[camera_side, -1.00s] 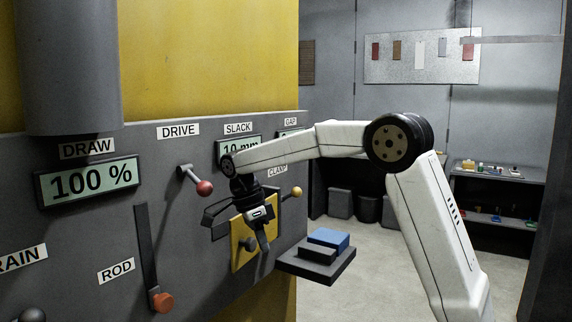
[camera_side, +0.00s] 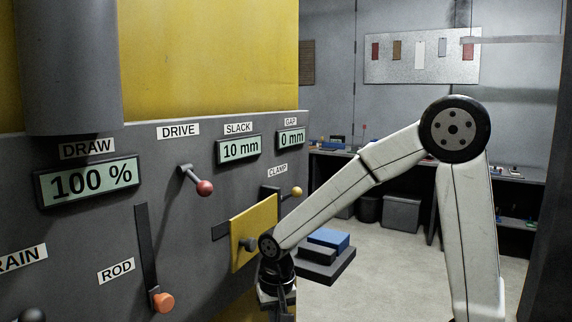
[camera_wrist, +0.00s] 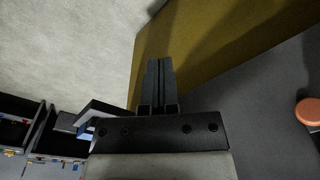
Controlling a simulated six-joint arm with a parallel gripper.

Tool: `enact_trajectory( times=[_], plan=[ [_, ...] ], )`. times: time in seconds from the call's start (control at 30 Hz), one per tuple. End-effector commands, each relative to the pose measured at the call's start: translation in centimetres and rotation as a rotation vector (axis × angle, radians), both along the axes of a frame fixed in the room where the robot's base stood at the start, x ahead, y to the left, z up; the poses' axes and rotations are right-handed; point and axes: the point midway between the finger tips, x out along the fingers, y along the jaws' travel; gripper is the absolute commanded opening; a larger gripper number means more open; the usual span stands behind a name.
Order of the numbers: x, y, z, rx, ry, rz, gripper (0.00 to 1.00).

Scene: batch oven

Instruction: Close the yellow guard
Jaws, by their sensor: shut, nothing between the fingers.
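The yellow guard (camera_side: 255,228) is a flat square plate with a dark round knob (camera_side: 247,244) on the grey panel in the side view, below the CLAMP label. A short dark strip (camera_side: 220,231) shows at its left edge. My gripper (camera_side: 281,312) is below the guard, pointing down, apart from the knob; its tips are near the lower picture edge. In the wrist view my gripper's fingers (camera_wrist: 160,78) are together with nothing between them. My wrist hides the guard's lower right area. The guard cannot be made out in the wrist view.
A red-knobbed lever (camera_side: 204,187), an orange-red knob (camera_side: 163,302) and a small yellow knob (camera_side: 297,191) stick out from the panel. A dark ledge with a blue block (camera_side: 328,238) juts out right of the guard. Open floor lies beyond.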

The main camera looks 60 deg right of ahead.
Motion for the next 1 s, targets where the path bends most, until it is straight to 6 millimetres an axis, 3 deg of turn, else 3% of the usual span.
enact_trajectory(
  times=[0.3,0.77,1.0],
  plan=[
    [-3.4,1.4,-2.6,-0.028,-0.084,0.394,0.00],
    [-6.0,2.1,-4.2,-0.073,-0.143,0.676,0.00],
    [-6.3,1.0,-4.6,-0.001,-0.088,0.446,0.00]
  ],
)
